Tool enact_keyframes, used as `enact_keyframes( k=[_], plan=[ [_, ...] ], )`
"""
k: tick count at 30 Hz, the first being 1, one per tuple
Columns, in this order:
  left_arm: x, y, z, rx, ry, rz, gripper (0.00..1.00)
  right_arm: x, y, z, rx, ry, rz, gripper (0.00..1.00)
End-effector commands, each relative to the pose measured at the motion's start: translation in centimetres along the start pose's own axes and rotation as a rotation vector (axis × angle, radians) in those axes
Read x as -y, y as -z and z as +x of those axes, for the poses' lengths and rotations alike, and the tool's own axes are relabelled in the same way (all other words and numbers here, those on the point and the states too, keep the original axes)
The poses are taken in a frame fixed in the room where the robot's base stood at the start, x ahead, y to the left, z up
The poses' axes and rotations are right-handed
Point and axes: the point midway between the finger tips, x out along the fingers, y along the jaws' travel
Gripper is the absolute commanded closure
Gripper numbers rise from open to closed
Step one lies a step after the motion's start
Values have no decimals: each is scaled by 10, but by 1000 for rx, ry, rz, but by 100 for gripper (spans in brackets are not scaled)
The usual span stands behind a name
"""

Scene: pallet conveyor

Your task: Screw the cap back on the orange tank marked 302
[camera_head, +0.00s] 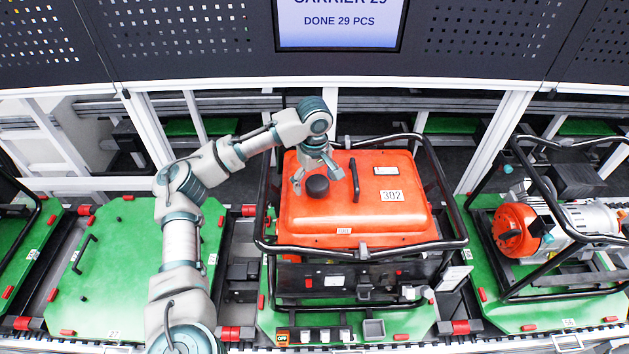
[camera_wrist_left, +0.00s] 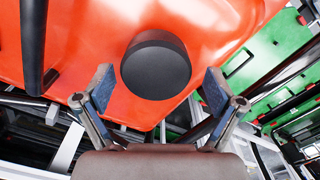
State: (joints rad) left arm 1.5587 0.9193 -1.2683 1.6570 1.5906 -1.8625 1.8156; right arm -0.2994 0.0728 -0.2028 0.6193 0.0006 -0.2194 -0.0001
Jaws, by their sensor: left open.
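The orange tank (camera_head: 300,212) marked 302 sits inside a black tube frame on a green pallet. The black cap (camera_head: 317,186) is on top of the tank at its left part. It also shows in the left wrist view (camera_wrist_left: 156,66). I cannot tell whether it is seated or tightened. My left gripper (camera_head: 318,178) reaches over the tank from the back left. In the left wrist view its two fingers (camera_wrist_left: 154,90) are apart, on either side of the cap's near edge, with gaps showing. The cap is not gripped. My right gripper is not in view.
A black tube handle (camera_head: 354,180) stands on the tank right of the cap. The black frame (camera_head: 440,180) rings the tank. An empty green pallet (camera_head: 122,262) lies left, and a pallet with an orange and grey machine (camera_head: 516,230) lies right. A screen (camera_head: 340,20) hangs behind.

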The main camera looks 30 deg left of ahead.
Motion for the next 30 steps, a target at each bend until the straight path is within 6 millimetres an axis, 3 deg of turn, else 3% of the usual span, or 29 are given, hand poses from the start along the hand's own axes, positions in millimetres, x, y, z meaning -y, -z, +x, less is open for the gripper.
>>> enact_keyframes(
  k=[5,15,18,30],
  plan=[
    [-1,0,-17,-1,-3,-1,6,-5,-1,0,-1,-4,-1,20],
    [1,4,-92,-1,-5,-2,6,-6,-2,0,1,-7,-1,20],
    [2,5,-105,1,-4,-1,6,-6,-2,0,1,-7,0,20],
    [2,6,-118,4,-2,0,6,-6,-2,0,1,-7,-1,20]
  ],
)
